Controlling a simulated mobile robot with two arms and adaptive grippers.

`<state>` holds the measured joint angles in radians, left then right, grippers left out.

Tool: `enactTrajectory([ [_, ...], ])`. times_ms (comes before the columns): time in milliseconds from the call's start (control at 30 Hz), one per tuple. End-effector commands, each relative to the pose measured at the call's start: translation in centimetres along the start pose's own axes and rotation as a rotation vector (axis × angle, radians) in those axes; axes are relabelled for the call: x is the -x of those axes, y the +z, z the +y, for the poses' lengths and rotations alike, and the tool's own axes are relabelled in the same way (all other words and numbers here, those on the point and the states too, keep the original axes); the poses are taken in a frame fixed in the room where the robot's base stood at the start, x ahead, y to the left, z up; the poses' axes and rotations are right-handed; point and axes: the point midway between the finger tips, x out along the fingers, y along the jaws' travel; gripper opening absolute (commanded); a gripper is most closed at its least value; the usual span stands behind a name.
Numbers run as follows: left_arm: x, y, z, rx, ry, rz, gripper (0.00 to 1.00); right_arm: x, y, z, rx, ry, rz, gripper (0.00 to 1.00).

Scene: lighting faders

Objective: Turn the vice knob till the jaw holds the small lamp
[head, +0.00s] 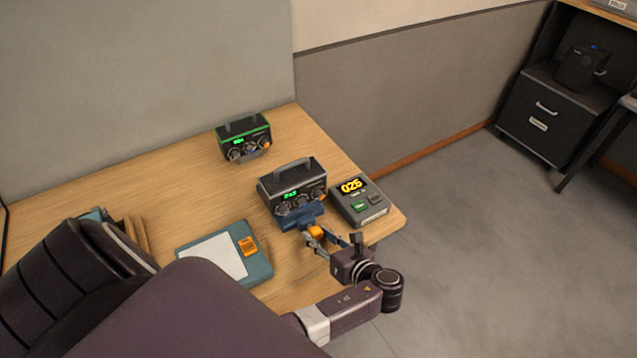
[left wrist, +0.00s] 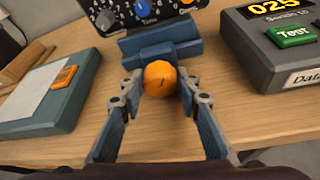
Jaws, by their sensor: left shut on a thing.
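The blue vice (head: 297,216) stands on the wooden desk against the front of a black box with dials. Its orange knob (head: 315,231) faces the near side. In the left wrist view the knob (left wrist: 160,84) is round with a small dark mark, and the blue vice body (left wrist: 160,47) is just behind it. My left gripper (left wrist: 160,80) has one finger on each side of the knob and is shut on it. I cannot make out the small lamp or the jaw gap. My right gripper is not in view.
The black box with a handle (head: 292,182) is behind the vice. A grey tester (head: 361,204) reading 025 stands close on the right. A blue-grey case (head: 262,265) lies on the left. A second, green-edged box (head: 243,137) is farther back. The desk's right edge is near.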

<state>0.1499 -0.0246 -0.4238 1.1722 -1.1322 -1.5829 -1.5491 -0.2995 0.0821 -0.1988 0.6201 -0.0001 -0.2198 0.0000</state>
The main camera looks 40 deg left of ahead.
Motion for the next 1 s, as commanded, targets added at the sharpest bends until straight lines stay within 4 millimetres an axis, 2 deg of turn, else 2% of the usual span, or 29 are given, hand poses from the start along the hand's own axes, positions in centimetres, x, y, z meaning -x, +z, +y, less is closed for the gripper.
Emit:
enactTrajectory([
  [100,-0.1,-0.1,0.0,0.0,0.0,-0.001,0.06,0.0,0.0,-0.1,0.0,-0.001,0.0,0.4],
  [133,-0.1,0.0,0.0,0.0,0.0,-0.001,0.34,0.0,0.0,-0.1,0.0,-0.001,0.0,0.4],
  [167,-0.1,0.0,0.0,0.0,0.0,-0.001,0.37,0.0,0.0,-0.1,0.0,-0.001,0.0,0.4],
  [433,0.0,0.0,0.0,0.001,-0.001,0.0,0.38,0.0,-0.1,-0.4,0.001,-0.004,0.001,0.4],
  [533,0.6,-0.1,0.0,0.002,-0.002,0.001,0.38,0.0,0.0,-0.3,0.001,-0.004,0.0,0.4],
  [800,5.0,-0.1,0.0,0.002,-0.002,0.003,0.38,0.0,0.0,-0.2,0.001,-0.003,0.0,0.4],
  [1000,7.1,-0.1,0.0,0.001,-0.001,0.001,0.38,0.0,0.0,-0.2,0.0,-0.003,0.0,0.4],
])
